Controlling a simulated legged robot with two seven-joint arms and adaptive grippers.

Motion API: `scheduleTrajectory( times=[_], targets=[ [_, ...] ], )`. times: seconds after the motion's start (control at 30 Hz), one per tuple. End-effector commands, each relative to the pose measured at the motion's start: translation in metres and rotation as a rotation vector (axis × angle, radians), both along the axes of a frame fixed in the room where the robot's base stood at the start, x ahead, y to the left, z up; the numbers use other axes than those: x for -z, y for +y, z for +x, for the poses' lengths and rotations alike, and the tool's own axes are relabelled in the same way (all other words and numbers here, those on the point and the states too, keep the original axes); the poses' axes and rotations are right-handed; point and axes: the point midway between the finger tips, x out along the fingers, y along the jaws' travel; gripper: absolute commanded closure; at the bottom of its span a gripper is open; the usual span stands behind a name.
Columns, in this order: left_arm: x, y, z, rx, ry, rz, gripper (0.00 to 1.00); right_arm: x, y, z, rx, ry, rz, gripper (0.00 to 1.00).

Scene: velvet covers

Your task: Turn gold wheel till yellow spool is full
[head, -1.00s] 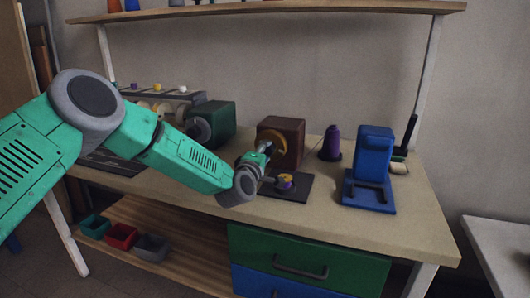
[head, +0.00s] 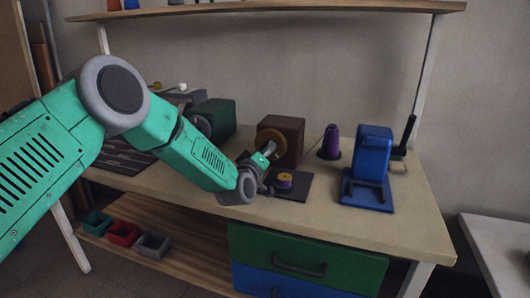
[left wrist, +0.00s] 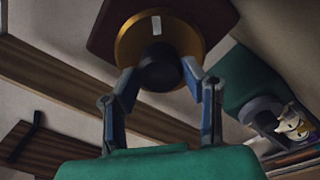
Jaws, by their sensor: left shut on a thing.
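The gold wheel (head: 264,135) is on the front of a brown box (head: 291,140) at the middle of the bench; it also shows in the left wrist view (left wrist: 190,38), with a pale mark and a dark round knob (left wrist: 160,74). My left gripper (head: 269,150) is shut on this knob, one finger on each side in the left wrist view (left wrist: 161,78). The yellow spool (head: 285,184) stands on a dark plate (head: 298,192) in front of the box, with purple at its top centre. How much is wound on it is too small to tell. My right gripper is out of view.
A purple cone (head: 331,140) stands right of the box, and a blue stand (head: 372,160) farther right. A green machine (head: 215,117) is left of the box. A shelf (head: 270,9) runs above.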

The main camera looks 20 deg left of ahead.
Motion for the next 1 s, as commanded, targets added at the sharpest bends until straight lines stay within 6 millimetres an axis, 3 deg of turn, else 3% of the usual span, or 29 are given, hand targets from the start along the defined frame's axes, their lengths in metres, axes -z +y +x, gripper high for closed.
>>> scheduleTrajectory(
  times=[0.03, 0.43, 0.47, 0.5, 0.83, 1.0],
  targets=[
    [0.011, -0.003, -0.004, 0.007, 0.022, 0.007, 0.91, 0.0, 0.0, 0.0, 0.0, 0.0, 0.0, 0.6],
    [0.011, -0.003, -0.003, 0.007, 0.022, 0.01, 0.91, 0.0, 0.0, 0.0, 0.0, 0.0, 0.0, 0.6],
    [0.011, -0.003, -0.003, 0.007, 0.022, 0.01, 0.52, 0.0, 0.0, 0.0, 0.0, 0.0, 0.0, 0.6],
    [0.01, -0.003, -0.003, 0.007, 0.021, 0.01, 0.42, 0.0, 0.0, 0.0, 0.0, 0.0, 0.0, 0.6],
    [0.004, -0.001, -0.003, 0.003, 0.009, 0.008, 0.42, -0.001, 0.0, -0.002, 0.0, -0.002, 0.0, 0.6],
    [0.004, -0.001, -0.018, 0.003, 0.009, 0.008, 0.42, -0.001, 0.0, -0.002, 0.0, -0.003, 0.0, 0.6]
  ],
)
